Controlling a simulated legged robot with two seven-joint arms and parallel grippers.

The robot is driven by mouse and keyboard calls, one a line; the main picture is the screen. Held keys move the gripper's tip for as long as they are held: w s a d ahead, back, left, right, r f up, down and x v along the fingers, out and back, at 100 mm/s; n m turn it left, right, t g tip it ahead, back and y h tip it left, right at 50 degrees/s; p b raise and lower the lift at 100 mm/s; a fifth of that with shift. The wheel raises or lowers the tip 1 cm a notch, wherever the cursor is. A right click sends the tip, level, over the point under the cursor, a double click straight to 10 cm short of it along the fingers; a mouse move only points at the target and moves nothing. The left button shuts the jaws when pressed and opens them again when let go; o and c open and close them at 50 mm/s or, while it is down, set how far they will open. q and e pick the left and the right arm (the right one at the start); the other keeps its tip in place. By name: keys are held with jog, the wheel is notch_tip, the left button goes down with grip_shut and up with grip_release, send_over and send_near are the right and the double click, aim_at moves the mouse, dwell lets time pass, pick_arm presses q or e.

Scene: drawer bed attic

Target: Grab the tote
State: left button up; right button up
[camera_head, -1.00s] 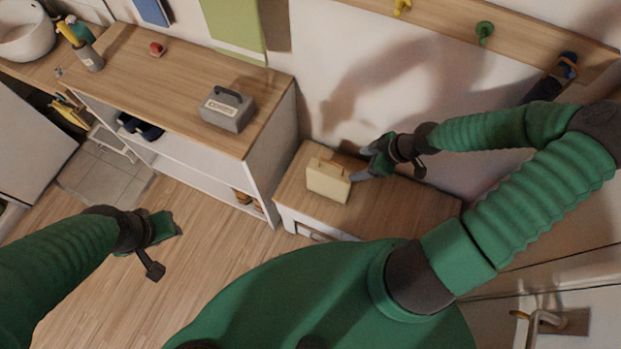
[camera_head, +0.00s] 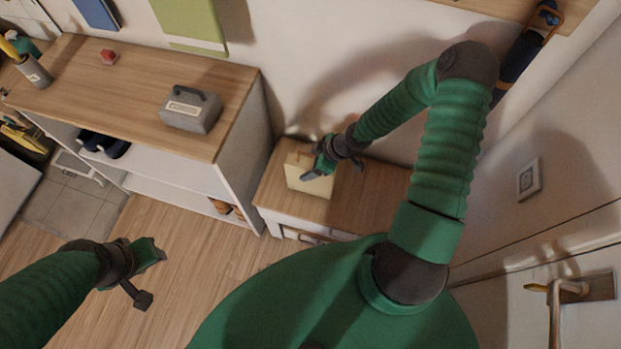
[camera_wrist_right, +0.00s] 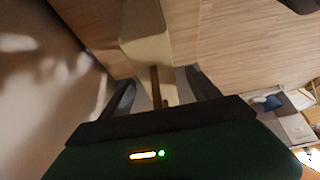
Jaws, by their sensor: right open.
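The cream tote (camera_head: 310,184) stands on the low wooden-topped table (camera_head: 376,200). In the head view my right gripper (camera_head: 318,170) is at the tote's upper right side and covers part of it. In the right wrist view the tote's pale body (camera_wrist_right: 147,55) lies ahead. Its brown handle (camera_wrist_right: 156,88) shows between the two spread fingers of my right gripper (camera_wrist_right: 163,90), which is open. My left gripper (camera_head: 154,252) hangs over the floor at the lower left, away from the tote, and its jaw opening is unclear.
A shelf unit (camera_head: 140,95) with a wooden top stands left of the table. A grey box with a handle (camera_head: 190,110) and a red object (camera_head: 109,57) sit on it. A door handle (camera_head: 570,290) is at the lower right. The wooden floor (camera_head: 200,260) is clear.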

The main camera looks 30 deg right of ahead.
jog(key=c, duration=0.4)
grip_shut()
